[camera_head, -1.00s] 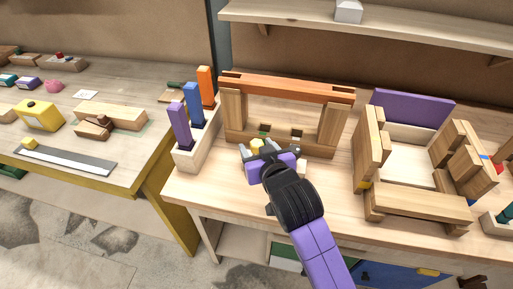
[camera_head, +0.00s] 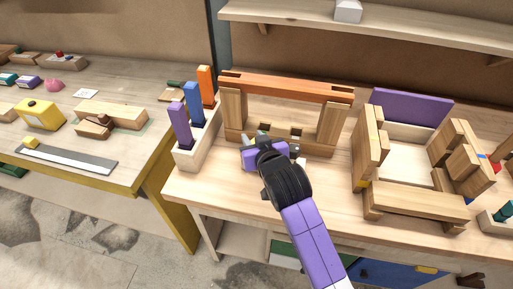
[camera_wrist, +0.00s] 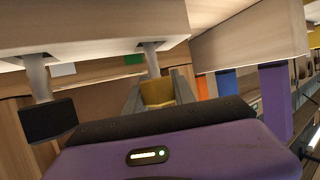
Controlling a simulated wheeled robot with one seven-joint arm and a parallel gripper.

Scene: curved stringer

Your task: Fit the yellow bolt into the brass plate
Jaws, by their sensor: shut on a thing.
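In the wrist view my gripper (camera_wrist: 158,84) is shut on the yellow bolt (camera_wrist: 157,95), its grey fingers on either side of the yellow head. The bolt's grey shank points up to the underside of a pale wooden board (camera_wrist: 95,35) and meets a dark hole there; how deep it sits, I cannot tell. In the head view my gripper (camera_head: 263,143) is low at the front of a wooden frame (camera_head: 290,85) with an orange-brown top bar, and hides the bolt. I cannot pick out a brass plate for certain.
A black-headed bolt (camera_wrist: 48,119) hangs from the same board, left of my gripper in the wrist view. A pale holder (camera_head: 197,150) with purple, blue and orange upright pieces stands left of the frame. A wooden assembly (camera_head: 420,165) stands to the right.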

